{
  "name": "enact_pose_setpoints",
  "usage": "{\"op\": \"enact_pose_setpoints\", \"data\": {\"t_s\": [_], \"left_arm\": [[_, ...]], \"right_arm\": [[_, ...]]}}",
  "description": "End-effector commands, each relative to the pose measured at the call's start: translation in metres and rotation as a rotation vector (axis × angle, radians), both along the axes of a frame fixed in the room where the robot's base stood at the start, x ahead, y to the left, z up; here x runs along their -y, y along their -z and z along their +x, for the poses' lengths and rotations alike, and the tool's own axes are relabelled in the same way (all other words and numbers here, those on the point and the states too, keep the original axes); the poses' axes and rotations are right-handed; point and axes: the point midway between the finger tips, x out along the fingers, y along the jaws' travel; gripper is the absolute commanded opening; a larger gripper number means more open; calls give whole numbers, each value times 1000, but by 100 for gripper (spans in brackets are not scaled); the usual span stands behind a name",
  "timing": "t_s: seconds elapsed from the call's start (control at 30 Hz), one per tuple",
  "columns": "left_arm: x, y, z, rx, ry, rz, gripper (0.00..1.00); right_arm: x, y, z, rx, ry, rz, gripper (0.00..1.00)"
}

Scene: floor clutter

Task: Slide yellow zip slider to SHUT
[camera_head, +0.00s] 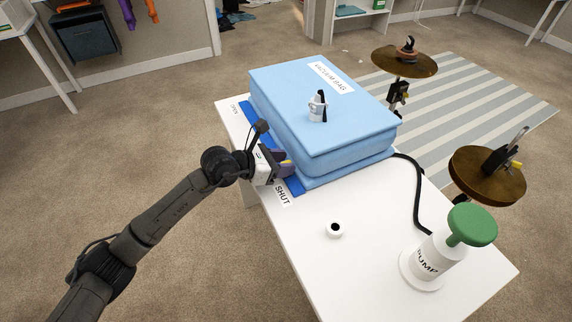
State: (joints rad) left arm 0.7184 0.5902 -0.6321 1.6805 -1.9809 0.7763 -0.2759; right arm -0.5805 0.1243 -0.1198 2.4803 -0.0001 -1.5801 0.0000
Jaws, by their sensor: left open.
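The light blue vacuum bag (335,119) lies on a white table. A dark blue zip strip (295,186) runs along its left side, from an OPEN label (235,108) at the far end to a SHUT label (282,196) at the near end. A small bit of the yellow zip slider (287,162) shows at my left gripper (285,168), closer to the SHUT end. My left gripper is open at the slider; its fingers hide most of it, and I cannot tell whether they touch it. My right gripper is out of view.
A white pump (426,264) with a green handle stands at the table's near right, with a black hose (417,190) running to the bag. Brass cymbals (404,61) stand beyond the table's right side.

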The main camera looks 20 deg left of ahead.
Motion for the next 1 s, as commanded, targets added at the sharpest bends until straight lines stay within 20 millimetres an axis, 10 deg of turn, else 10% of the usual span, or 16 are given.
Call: {"op": "enact_pose_setpoints", "data": {"t_s": [0.5, 1.0], "left_arm": [[8, 4, 7, 0, 1, 1, 43], [8, 4, 7, 0, 0, 0, 0]], "right_arm": [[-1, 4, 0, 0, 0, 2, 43], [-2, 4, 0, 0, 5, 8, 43]]}}
